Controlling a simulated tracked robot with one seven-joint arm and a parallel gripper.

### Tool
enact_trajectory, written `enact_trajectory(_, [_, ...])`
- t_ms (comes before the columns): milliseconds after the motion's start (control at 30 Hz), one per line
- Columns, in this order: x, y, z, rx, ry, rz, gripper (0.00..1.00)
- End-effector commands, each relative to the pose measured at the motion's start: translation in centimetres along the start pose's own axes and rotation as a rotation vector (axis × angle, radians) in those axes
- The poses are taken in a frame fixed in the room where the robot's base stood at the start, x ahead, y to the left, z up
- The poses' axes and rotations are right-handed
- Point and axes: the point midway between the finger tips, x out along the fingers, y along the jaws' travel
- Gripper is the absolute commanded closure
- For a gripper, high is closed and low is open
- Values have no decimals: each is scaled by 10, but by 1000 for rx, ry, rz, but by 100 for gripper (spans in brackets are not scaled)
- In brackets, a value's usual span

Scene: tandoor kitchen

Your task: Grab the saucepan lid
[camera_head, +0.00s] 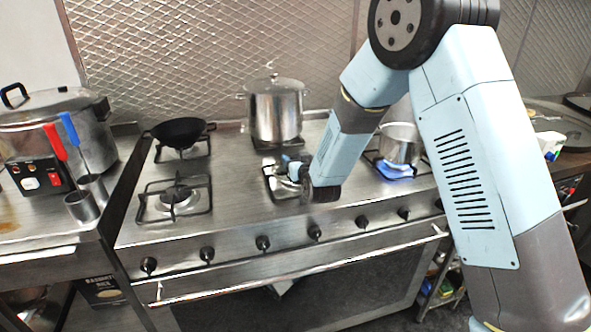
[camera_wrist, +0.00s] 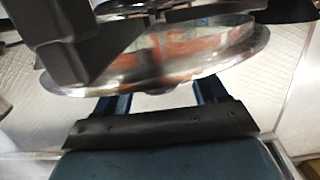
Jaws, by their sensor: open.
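A shiny metal lid (camera_head: 274,84) with a loop-like handle on top covers a tall steel pot (camera_head: 277,115) at the back middle of the stove. In the wrist view a broad shiny round lid (camera_wrist: 225,55) with orange reflections lies just beyond my fingers; I cannot tell for sure that it is the same lid. My gripper (camera_head: 287,161) is in front of and below the pot, over the front middle burner, apart from the pot's lid. Its blue fingers show spread in the wrist view (camera_wrist: 160,101), with nothing held between them. Fingertips are partly hidden.
A black wok (camera_head: 180,131) sits at the back left. A small open saucepan (camera_head: 400,145) stands over a lit blue flame (camera_head: 396,172) at the right. A large lidded cooker (camera_head: 55,125) is at the left. The front left burner (camera_head: 174,198) is free.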

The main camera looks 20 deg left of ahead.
Motion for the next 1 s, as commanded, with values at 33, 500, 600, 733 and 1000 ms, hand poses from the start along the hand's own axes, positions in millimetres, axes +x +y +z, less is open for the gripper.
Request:
enact_trajectory(33, [4,0,0,0,1,0,28])
enact_trajectory(500, [6,0,0,0,1,0,47])
enact_trajectory(600, [6,0,0,0,1,0,56])
enact_trajectory(733, [6,0,0,0,1,0,69])
enact_trajectory(1000, [6,0,0,0,1,0,94])
